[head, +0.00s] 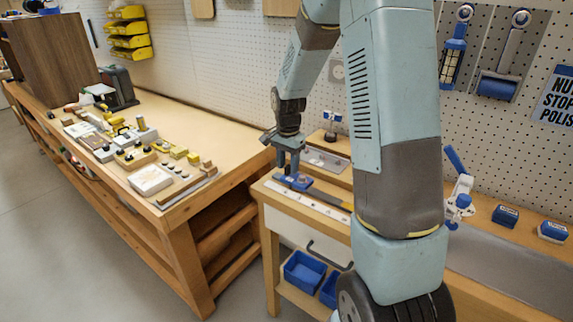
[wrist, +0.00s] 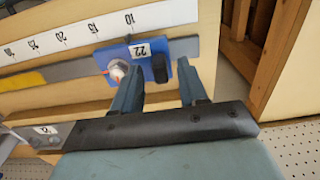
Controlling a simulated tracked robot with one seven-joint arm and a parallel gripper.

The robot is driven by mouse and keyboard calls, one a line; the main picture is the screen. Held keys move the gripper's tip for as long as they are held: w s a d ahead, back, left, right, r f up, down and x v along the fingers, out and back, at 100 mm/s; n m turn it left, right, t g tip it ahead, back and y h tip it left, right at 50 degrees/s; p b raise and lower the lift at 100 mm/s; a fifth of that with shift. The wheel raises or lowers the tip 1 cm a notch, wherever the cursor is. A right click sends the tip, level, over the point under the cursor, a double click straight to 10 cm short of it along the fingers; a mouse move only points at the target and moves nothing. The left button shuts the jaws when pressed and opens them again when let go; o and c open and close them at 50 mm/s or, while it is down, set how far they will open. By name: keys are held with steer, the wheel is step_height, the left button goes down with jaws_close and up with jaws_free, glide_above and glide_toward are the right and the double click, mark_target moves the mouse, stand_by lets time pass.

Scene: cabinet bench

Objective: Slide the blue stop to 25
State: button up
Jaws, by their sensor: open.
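The blue stop (wrist: 144,61) sits on a grey rail (wrist: 78,69) beside a white number scale (wrist: 75,32). It carries a small white label, a round silver knob and a black knob (wrist: 160,68). The scale shows 10, 15, 20 and 25 from right to left in the wrist view, and the stop is near the 10 end. In the head view the stop (head: 296,181) is under my gripper (head: 289,163). My gripper (wrist: 158,65) is open, its fingers on either side of the black knob. I cannot tell whether they touch it.
A yellow piece (wrist: 22,82) lies along the rail farther left in the wrist view. In the head view a cluttered bench (head: 200,105) stands left, blue bins (head: 304,272) sit below, and a blue-handled clamp (head: 459,190) stands right. A pegboard wall is behind.

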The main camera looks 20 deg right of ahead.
steer(key=shift+f, duration=0.1)
jaws_close()
stand_by(0.4)
